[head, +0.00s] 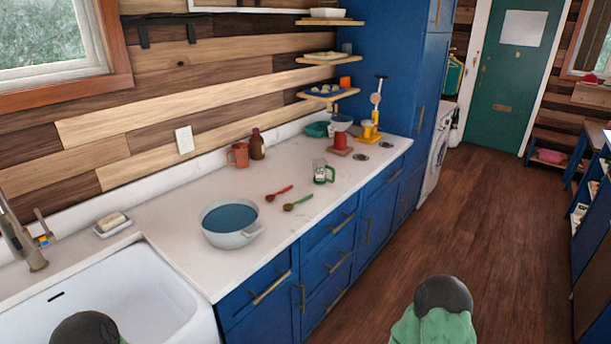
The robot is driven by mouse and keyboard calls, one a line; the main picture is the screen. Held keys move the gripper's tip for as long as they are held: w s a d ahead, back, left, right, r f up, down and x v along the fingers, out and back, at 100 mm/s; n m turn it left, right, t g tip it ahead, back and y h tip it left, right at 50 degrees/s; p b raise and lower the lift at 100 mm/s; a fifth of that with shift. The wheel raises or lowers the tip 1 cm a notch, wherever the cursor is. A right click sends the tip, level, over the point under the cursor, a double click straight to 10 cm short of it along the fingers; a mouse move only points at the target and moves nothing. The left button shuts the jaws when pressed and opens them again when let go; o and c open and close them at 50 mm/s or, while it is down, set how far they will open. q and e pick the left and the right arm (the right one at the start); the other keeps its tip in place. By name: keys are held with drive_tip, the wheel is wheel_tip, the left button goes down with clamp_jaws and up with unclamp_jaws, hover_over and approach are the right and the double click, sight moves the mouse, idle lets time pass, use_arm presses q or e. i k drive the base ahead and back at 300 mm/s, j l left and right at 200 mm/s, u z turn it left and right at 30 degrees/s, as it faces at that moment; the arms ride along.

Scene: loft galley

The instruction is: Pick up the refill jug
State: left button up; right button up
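Two things on the white counter look like jugs, and I cannot tell for sure which is the refill jug. One is an orange-brown jug (238,155) with a handle, upright near the back wall beside a dark brown bottle (257,145). The other is a small clear jug (320,173) with a green handle, upright near the middle of the counter. Neither of my grippers shows in the head view. Nothing is seen touching either jug.
A white pot (230,238) with blue inside stands near the sink (120,300). A red spoon (279,193) and a green spoon (298,202) lie between pot and clear jug. The wooden floor is clear.

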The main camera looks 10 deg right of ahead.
sight(320, 166)
drive_tip(key=i+l+u, duration=0.2)
drive_tip(key=l+u, duration=0.15)
drive_tip(key=u, duration=0.15)
drive_tip(key=i+l+u, duration=0.15)
drive_tip(key=l+u, duration=0.3)
